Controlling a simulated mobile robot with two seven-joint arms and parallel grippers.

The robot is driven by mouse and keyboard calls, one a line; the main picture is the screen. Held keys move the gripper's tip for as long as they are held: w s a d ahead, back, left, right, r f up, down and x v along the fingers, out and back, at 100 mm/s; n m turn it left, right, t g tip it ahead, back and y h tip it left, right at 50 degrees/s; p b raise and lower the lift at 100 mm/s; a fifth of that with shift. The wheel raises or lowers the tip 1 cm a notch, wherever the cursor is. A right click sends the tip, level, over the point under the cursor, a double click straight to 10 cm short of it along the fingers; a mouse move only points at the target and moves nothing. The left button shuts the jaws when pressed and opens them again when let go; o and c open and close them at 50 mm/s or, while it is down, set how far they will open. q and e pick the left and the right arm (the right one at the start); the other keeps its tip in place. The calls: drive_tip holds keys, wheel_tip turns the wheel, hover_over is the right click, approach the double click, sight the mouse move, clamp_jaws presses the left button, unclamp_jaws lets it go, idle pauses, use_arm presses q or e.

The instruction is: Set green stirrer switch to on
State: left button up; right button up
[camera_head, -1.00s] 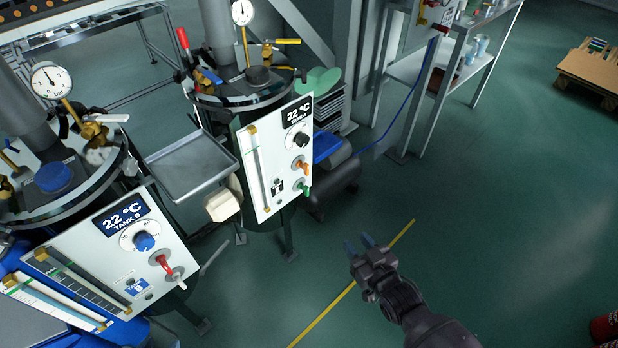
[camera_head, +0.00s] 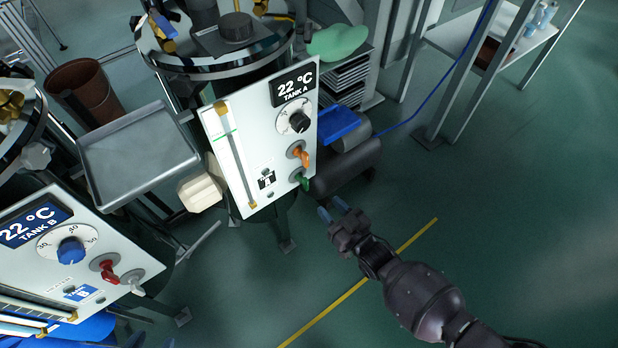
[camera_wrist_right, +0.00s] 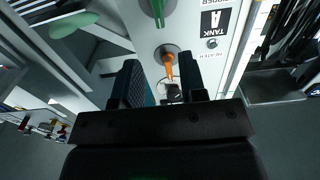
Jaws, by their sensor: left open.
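The green stirrer switch (camera_head: 304,180) is the lowest switch on the white Tank A panel (camera_head: 236,130), under an orange switch (camera_head: 302,157). In the right wrist view the green switch (camera_wrist_right: 157,12) is at the top edge, partly cut off, and the orange switch (camera_wrist_right: 167,62) is below it. My right gripper (camera_head: 331,211) is open and empty, apart from the panel, just below and right of the green switch. What appear to be my left gripper's open tips (camera_head: 152,341) barely show at the bottom edge; the rest is out of frame.
The Tank A dial (camera_head: 297,117) sits above the switches. A grey tray (camera_head: 138,158) and the Tank B panel (camera_head: 75,250) stand to the left. A dark cylinder (camera_head: 347,170) lies behind my right gripper. Open floor with a yellow line (camera_head: 330,302) is at lower right.

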sight(308, 183)
drive_tip(key=b+x, duration=0.1)
drive_tip(key=x, duration=0.3)
drive_tip(key=b+x, duration=0.1)
drive_tip(key=x, duration=0.2)
drive_tip(key=shift+w+a+f, duration=0.2)
drive_tip(key=shift+w+a, duration=0.05)
drive_tip(key=shift+a, duration=0.1)
drive_tip(key=shift+b+x, duration=0.3)
drive_tip(key=shift+x, duration=0.7)
drive_tip(key=shift+d+r, duration=0.15)
drive_tip(key=shift+r, duration=0.05)
drive_tip(key=shift+c, duration=0.3)
clamp_jaws()
